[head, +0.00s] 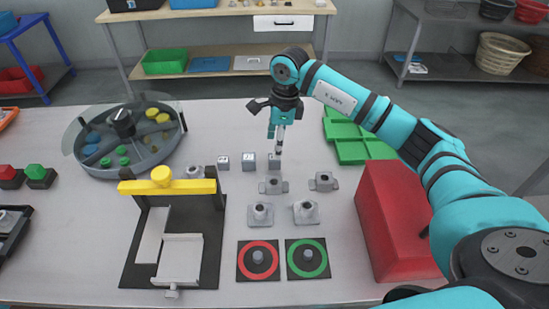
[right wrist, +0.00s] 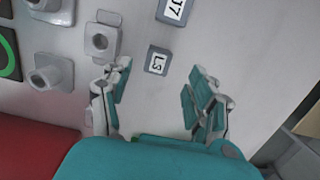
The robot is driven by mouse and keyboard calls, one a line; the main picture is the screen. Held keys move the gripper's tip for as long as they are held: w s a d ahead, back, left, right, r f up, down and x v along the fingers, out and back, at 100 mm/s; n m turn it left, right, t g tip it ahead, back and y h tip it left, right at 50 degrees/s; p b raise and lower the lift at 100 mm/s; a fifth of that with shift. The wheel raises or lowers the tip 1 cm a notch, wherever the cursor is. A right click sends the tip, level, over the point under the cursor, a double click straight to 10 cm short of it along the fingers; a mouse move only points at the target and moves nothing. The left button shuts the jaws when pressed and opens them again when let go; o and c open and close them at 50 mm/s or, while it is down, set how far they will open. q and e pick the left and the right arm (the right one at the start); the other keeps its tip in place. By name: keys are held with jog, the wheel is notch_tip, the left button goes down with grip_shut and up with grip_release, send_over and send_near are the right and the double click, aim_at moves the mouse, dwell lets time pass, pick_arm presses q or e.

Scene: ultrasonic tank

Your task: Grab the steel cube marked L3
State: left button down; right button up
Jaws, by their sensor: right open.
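The steel cube marked L3 (right wrist: 157,60) lies on the pale tabletop, label up, in the right wrist view. It sits just ahead of and between the parted fingertips of my right gripper (right wrist: 162,78), which is open and empty. In the head view the L3 cube (head: 274,163) appears as the right one of three small cubes in a row. My right gripper (head: 279,138) points down there, its tips overlapping the cube's upper edge in the picture; the height gap is unclear. My left gripper is not in view.
A cube marked U7 (right wrist: 174,9) is close beside L3. Grey fixtures (head: 272,185) stand in front of the cubes. A red box (head: 398,220) is to the right, a green tray (head: 352,140) behind it. A round divided tank (head: 140,165) is to the left.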

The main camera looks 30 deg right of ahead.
aim_at(275, 161)
jog(key=f, duration=0.1)
jog(key=f+p, duration=0.1)
jog(key=f, duration=0.1)
jog(key=f+p, duration=0.1)
jog(key=f, duration=0.1)
jog(key=shift+a+f, duration=0.2)
jog(key=shift+a, duration=0.1)
jog(key=shift+f, duration=0.3)
jog(key=shift+r, duration=0.1)
grip_shut()
